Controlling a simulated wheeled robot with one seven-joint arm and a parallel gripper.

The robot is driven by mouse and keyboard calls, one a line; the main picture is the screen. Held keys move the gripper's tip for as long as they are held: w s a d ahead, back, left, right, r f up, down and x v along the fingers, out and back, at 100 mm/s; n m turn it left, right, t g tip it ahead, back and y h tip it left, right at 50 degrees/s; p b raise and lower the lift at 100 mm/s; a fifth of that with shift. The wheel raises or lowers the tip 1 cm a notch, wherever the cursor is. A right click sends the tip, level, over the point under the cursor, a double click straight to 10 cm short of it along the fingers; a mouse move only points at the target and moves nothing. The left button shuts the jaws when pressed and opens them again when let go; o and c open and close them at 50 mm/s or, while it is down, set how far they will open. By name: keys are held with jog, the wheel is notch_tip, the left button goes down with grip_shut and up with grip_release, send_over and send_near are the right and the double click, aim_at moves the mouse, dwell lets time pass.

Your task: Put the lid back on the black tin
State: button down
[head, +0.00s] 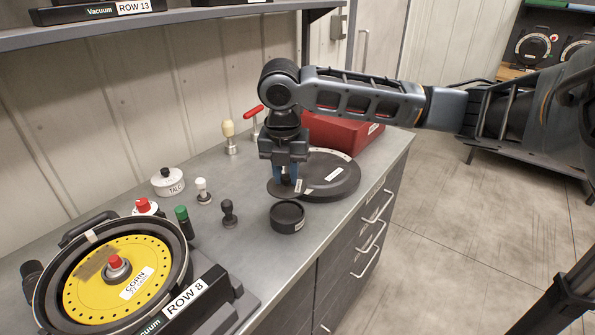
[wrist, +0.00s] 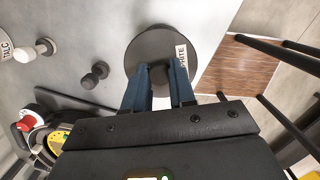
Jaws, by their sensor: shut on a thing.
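My gripper (head: 288,178) points down, shut on the knob of a dark round lid (head: 274,189). In the wrist view the lid (wrist: 147,48) is a wide disc, its knob between my blue fingertips (wrist: 160,84), with a white label partly reading "PHITE". The black tin (head: 287,217) is a short round pot on the bench near its front edge, with no lid on it and a small label on its side. In the head view the lid is held above and slightly behind the tin, apart from it. I cannot make out the tin in the wrist view; the lid may hide it.
A large dark disc (head: 333,181) lies just behind and right of the tin. A black knobbed piece (head: 229,214), a green-topped piece (head: 184,222) and a white TALC tin (head: 168,182) stand left. The yellow-plated seed meter (head: 90,290) is front left. A red box (head: 335,132) is behind.

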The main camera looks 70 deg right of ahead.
aim_at(286, 187)
jog(key=shift+f, duration=3.2)
jog(key=shift+f, duration=0.15)
jog(key=shift+c, duration=1.9)
grip_release()
jog(key=shift+r, duration=3.5)
jog(key=shift+c, duration=0.3)
grip_shut()
